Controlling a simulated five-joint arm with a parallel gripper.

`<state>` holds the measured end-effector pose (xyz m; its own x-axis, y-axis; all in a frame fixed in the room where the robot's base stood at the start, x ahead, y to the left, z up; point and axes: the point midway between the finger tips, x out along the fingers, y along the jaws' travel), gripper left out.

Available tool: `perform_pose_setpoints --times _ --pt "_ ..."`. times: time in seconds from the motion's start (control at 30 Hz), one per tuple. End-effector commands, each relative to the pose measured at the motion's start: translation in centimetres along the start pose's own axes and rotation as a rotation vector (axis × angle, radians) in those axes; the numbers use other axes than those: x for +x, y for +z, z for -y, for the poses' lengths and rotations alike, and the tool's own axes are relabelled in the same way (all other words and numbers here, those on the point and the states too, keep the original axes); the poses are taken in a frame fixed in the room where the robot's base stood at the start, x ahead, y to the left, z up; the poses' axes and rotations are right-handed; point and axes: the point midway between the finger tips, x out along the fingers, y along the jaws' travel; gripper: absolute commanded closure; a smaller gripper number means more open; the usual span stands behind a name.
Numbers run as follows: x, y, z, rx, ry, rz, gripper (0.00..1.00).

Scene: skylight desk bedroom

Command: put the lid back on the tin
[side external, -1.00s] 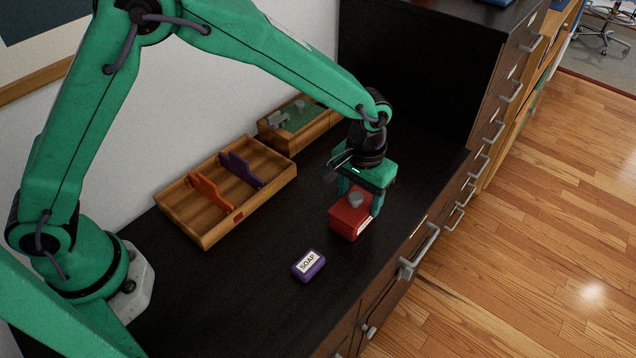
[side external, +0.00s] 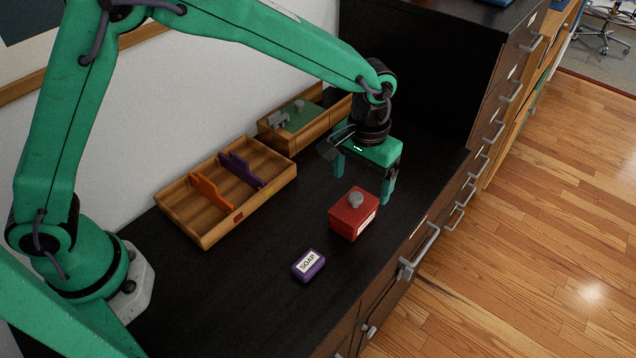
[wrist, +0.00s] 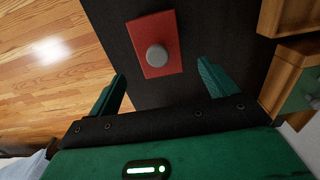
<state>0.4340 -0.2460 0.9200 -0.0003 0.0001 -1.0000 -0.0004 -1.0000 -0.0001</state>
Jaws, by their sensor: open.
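The red tin (side external: 352,219) stands on the black desktop near its front edge, with a pale label on its side. Its red lid (side external: 345,204), with a grey round knob (side external: 355,200), sits on top of the tin. The lid also shows from above in the wrist view (wrist: 168,66), covering the top. My gripper (side external: 363,190) is open and empty, above and behind the tin, apart from it. In the wrist view the two green fingers (wrist: 160,82) stand wide apart, with the tin beyond their tips.
A purple soap box (side external: 309,265) lies in front of the tin. A wooden tray (side external: 206,238) with orange and purple dividers is to the left. A second wooden box (side external: 296,143) with a green panel stands behind. A dark cabinet (side external: 420,80) rises at the back right.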

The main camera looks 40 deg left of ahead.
Motion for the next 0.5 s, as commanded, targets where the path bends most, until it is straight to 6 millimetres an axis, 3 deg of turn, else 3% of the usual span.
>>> perform_pose_setpoints --times 0.2,0.5 --pt "-2.3 0.0 0.0 0.000 0.001 -0.002 0.16" --pt "-2.9 0.0 0.0 0.000 0.000 -0.001 0.16"
